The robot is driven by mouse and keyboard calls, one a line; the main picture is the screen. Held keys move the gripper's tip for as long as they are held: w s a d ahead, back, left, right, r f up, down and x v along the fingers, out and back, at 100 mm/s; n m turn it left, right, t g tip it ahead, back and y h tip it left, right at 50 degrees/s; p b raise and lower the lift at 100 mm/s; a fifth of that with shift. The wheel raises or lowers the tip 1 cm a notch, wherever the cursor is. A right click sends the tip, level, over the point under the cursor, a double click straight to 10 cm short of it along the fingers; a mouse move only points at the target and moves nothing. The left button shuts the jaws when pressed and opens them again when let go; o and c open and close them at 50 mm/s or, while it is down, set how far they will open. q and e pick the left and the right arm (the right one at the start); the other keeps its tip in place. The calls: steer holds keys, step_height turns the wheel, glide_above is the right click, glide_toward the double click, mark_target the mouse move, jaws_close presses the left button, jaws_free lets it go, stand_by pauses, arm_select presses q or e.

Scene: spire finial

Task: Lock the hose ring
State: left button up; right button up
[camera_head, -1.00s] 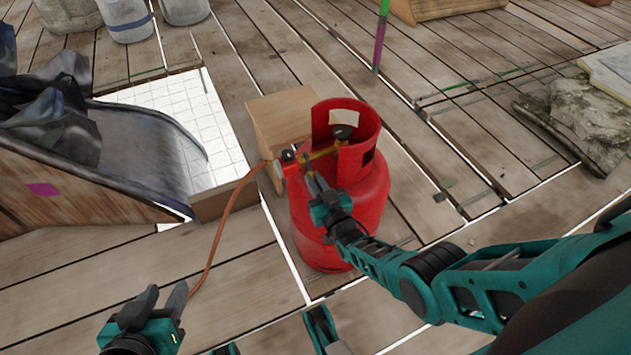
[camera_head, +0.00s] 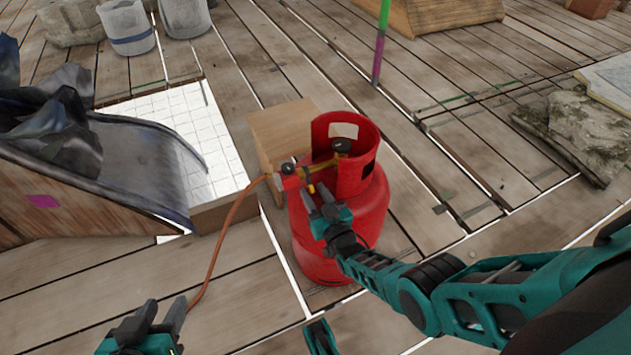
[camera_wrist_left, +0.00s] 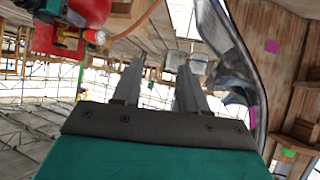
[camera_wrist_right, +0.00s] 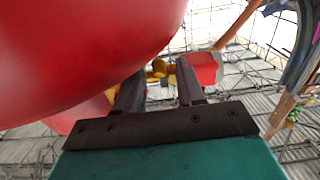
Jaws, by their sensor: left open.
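The red gas bottle (camera_head: 345,225) stands upright on the planks. A red regulator with yellow fittings (camera_head: 291,176) sits by its collar; it also shows in the left wrist view (camera_wrist_left: 70,32) and right wrist view (camera_wrist_right: 205,68). An orange hose (camera_head: 226,225) runs from it down towards the floor. A pale orange fitting (camera_wrist_left: 96,37) is at the hose's regulator end; I cannot tell whether its ring is locked. My right gripper (camera_head: 318,197) is open just below the regulator, its fingers apart with yellow parts beyond them. My left gripper (camera_head: 162,310) is open and empty, low near the hose.
A wooden box (camera_head: 280,128) stands behind the bottle. Buckets (camera_head: 127,27) stand at the back left, stones (camera_head: 575,130) at the right.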

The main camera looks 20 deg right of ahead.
steer(key=shift+r+p, duration=0.3)
steer(key=shift+r, duration=0.2)
arm_select(q)
step_height(320, 180, up, 10)
steer(key=s+a+y+p, duration=0.1)
steer(key=a+p, duration=0.1)
steer(key=p, duration=1.2)
steer(key=shift+s+a+r, duration=0.15)
steer(key=shift+a+r, duration=0.05)
arm_select(e)
step_height(320, 180, up, 19)
steer(key=shift+f, duration=0.1)
arm_select(q)
steer(key=shift+r, duration=0.1)
